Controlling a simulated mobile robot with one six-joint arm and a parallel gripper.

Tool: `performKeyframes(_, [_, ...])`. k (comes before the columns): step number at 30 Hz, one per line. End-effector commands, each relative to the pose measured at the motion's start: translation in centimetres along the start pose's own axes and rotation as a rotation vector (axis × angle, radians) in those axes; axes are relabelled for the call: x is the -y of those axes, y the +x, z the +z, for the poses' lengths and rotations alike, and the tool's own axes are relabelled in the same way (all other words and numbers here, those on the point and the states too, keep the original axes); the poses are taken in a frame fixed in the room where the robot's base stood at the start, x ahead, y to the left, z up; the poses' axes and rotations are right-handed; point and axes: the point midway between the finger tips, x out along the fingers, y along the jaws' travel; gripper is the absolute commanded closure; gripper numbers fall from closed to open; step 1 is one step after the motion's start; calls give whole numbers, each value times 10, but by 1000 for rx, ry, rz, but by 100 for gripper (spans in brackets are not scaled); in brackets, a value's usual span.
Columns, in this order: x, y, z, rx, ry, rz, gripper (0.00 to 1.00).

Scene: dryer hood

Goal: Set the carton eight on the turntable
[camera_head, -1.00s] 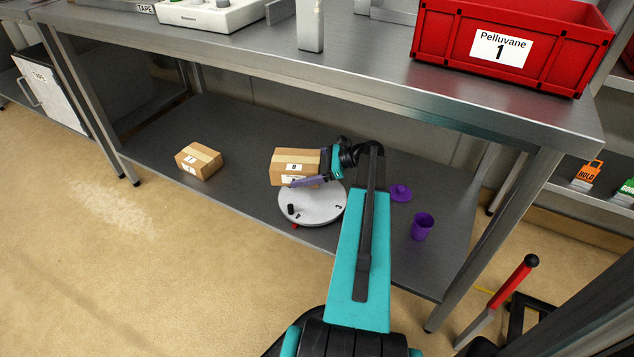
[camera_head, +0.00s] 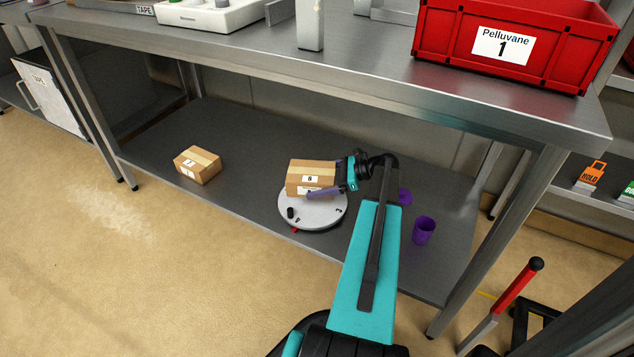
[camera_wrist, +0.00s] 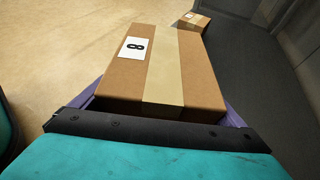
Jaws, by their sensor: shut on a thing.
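The carton eight (camera_head: 311,172) is a brown box with pale tape and a white label reading 8. My gripper (camera_head: 322,193) is shut on it, with a purple finger along its near side. In the wrist view the carton (camera_wrist: 190,75) sits between both purple fingers. The turntable (camera_head: 312,213) is a round light grey disc on the lower shelf, with a black knob on its near left part. The carton appears over the back part of the disc; I cannot tell whether it touches it.
Another carton (camera_head: 198,164) lies on the lower shelf (camera_head: 240,190) to the left. A purple cup (camera_head: 424,230) and a purple item (camera_head: 405,197) stand right of the turntable, near my arm. The table top overhangs the shelf. A red bin (camera_head: 515,45) is above.

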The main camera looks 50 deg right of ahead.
Motion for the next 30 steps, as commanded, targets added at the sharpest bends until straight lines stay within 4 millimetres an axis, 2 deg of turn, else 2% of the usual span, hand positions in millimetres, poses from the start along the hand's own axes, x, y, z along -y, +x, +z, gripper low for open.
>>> performKeyframes(21, [0, 18, -43, 3, -1, 0, 53])
performKeyframes(30, [0, 23, -55, 3, -1, 0, 53])
